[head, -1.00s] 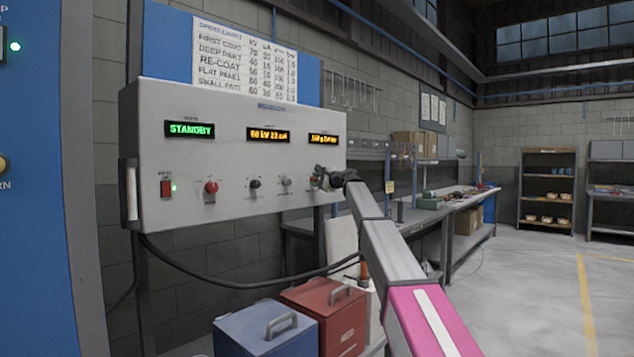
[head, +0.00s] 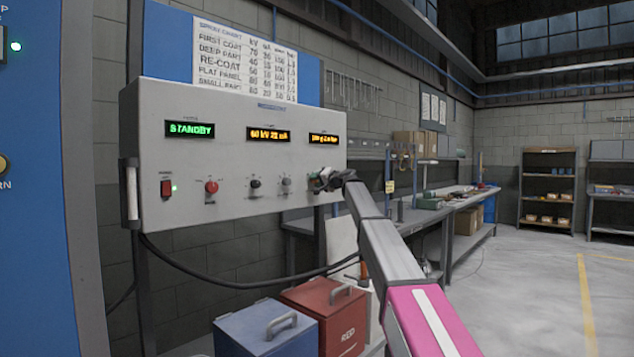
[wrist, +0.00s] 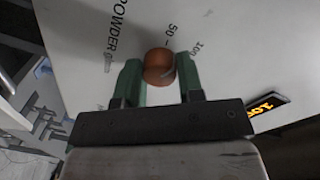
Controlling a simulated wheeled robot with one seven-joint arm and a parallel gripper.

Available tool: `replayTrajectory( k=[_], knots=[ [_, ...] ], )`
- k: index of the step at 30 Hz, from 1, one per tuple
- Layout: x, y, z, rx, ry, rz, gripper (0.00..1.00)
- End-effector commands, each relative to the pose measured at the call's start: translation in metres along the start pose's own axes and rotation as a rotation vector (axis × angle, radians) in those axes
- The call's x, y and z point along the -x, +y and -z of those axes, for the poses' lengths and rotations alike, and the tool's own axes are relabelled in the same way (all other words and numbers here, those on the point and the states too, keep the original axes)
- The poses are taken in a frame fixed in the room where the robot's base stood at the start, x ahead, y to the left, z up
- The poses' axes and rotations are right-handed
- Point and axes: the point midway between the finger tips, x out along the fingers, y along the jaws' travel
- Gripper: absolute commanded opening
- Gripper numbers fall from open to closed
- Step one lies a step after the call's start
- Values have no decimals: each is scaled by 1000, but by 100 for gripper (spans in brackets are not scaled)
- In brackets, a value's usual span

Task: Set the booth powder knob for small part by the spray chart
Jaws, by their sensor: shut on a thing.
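The booth control panel (head: 225,160) is a light grey box on the wall. My gripper (head: 318,181) is at its lower right corner. In the wrist view my gripper (wrist: 159,85) has its green fingers on either side of a round copper-brown powder knob (wrist: 159,66), shut on it. The word POWDER and the marks 50 and 100 show beside the knob. The knob's pointer cannot be made out. The spray chart (head: 243,55) hangs above the panel, with SMALL PART as its bottom row.
Three displays sit on the panel: green STANDBY (head: 190,129), amber 60 kV (head: 268,135) and a blurred amber one (head: 324,139). Below are a red switch (head: 166,188), a red knob (head: 211,187) and other knobs. A blue bin (head: 265,335) and a red bin (head: 325,318) stand underneath.

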Motion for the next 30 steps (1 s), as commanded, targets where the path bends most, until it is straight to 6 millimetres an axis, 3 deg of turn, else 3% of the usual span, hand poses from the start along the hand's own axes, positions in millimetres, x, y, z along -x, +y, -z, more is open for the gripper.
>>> replayTrajectory(
  k=[15,30],
  knots=[
    [0,1,-2,415,18,-2,11],
    [0,2,-3,554,24,-3,11]
  ],
)
